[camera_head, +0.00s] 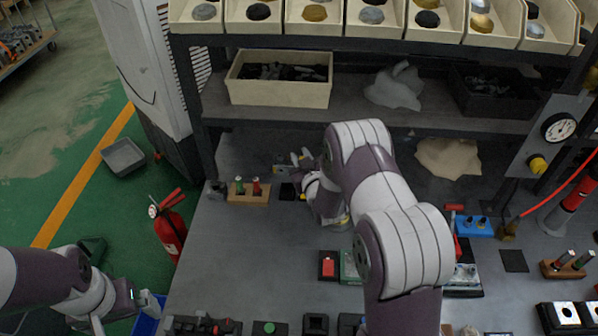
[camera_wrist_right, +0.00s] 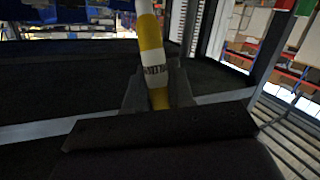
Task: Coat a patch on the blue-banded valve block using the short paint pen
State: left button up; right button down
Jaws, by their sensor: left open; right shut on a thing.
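My right gripper (camera_head: 300,168) reaches to the back of the bench; its fingers are small and partly hidden by my arm in the head view. In the right wrist view, the right gripper (camera_wrist_right: 160,92) is shut on a yellow-and-white pen-like thing (camera_wrist_right: 152,45) with dark lettering. A small grey block-like thing (camera_head: 283,164) lies beside that gripper; I cannot make out a blue band on it. My left gripper (camera_head: 125,312) is open and empty at the lower left, off the bench's left edge.
A wooden holder (camera_head: 235,197) bears a green and a red pen. A blue holder (camera_head: 474,232) and another wooden holder (camera_head: 553,270) stand at right. Red-topped (camera_head: 328,265) and other blocks line the front. A shelf with a cream bin (camera_head: 280,93) overhangs the back. The left-middle bench is clear.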

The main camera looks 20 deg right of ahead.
jog(key=shift+f+b, duration=2.05)
jog(key=shift+f, duration=1.15)
jog(key=shift+s+f+b, duration=0.15)
jog(key=shift+f+b, duration=0.4)
jog(key=shift+f, duration=0.1)
jog(key=shift+r, duration=0.1)
notch_tip(320, 180, up, 7)
jog(key=p, duration=0.5)
